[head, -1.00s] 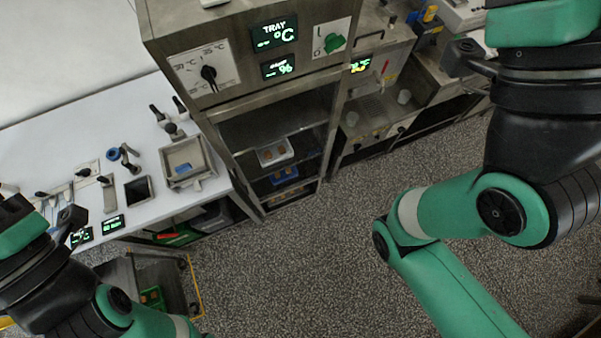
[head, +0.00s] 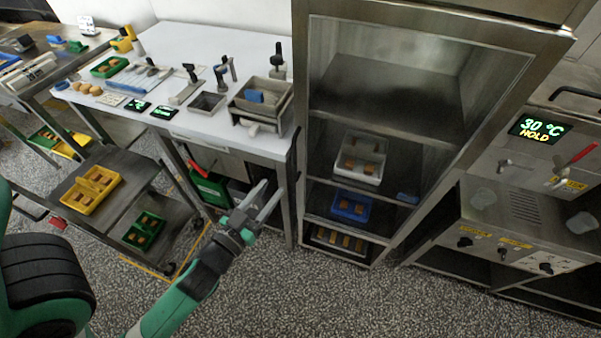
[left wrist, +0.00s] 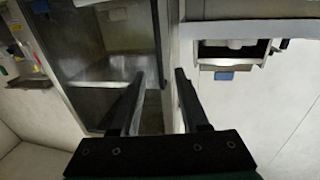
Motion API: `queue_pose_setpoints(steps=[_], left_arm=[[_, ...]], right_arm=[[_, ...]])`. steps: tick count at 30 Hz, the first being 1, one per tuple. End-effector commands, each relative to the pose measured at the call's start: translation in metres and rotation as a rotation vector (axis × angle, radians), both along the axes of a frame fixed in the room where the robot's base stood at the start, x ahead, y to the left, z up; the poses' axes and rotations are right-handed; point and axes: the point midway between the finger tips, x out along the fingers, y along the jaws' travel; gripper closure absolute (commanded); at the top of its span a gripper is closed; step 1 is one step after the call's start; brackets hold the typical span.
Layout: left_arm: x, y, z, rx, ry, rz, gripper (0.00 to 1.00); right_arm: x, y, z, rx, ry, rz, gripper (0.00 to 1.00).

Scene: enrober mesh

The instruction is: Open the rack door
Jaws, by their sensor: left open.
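The rack is a tall steel cabinet (head: 302,130) right of centre in the head view. Its front shows a metal door frame (head: 420,36) around a see-through area with shelves behind. I cannot make out a handle or tell surely whether a clear pane closes it. In the left wrist view the rack's frame (left wrist: 62,92) is at the left. My left gripper (head: 273,188) is open and empty, left of the rack's lower part and in front of the worktable's right end. Its fingers also show in the left wrist view (left wrist: 160,74). My right gripper is not in view.
The white worktable (head: 190,40) with tools and a square metal tray (head: 262,105) stands left of the rack. A low cart (head: 125,165) with yellow and green trays is at the left. A steel machine (head: 520,205) stands at the right. Open speckled floor (head: 330,300) lies in front.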

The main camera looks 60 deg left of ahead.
Motion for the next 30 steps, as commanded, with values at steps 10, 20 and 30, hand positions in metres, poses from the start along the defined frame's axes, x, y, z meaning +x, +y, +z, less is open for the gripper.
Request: queue_pose_setpoints(steps=[10, 20, 30], left_arm=[[0.029, 0.02, 0.008, 0.001, -0.004, 0.003, 0.55], [0.086, 0.057, 0.003, 0.001, -0.003, 0.0, 0.55], [0.097, 0.065, 0.002, 0.0, -0.001, -0.001, 0.55]], right_arm=[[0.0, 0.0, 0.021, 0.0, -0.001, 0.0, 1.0], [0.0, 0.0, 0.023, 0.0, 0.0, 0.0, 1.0], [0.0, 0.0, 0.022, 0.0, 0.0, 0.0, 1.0]])
